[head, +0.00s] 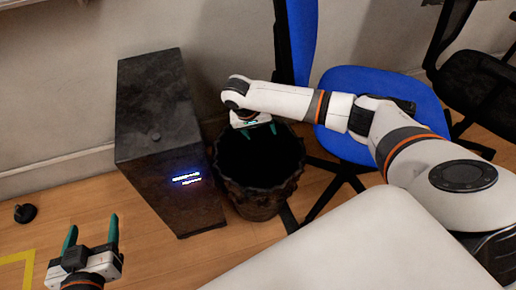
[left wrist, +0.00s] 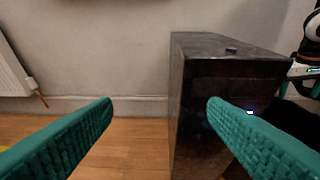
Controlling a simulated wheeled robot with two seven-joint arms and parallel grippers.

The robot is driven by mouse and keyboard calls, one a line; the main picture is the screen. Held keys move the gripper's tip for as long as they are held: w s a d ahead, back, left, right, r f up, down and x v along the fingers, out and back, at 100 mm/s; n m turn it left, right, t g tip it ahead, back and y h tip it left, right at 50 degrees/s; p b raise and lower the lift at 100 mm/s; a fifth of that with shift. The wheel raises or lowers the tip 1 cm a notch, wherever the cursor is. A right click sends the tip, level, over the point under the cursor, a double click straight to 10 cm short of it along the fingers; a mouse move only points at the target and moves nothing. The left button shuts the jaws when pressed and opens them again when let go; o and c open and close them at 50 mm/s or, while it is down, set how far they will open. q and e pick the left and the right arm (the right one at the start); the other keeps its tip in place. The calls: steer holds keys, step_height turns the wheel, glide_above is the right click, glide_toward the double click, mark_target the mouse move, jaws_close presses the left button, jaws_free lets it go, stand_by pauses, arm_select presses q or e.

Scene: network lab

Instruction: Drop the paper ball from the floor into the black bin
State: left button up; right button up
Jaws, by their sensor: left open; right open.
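The black bin (head: 262,190) stands on the floor between the dark computer tower and the blue chair. Its inside is dark, and I cannot see what lies in it. My right gripper (head: 259,131) is over the bin's mouth at its back side, open, with nothing seen between its teal fingers. My left gripper (head: 92,230) is at the lower left, open and empty, left of the tower. Its fingers also show apart in the left wrist view (left wrist: 160,106). I see no paper ball in either view.
The dark computer tower (head: 158,135) stands against the bin's left side; it also shows in the left wrist view (left wrist: 190,115). A blue chair (head: 345,85) is right of the bin. A small black object (head: 25,213) lies on the floor at left. Yellow tape (head: 20,262) marks the floor.

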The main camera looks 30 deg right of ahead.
arm_select(q)
steer(key=s+a+f+g+y+p, duration=0.2)
steer(key=s+a+f+g, duration=0.1)
steer(key=s+f+g, duration=0.4)
steer(key=shift+s+a+f+g, duration=0.25)
steer(key=shift+s+a+g, duration=0.15)
steer(key=shift+s, duration=0.7)
arm_select(e)
steer(key=v, duration=0.8)
steer(key=shift+r, duration=0.25)
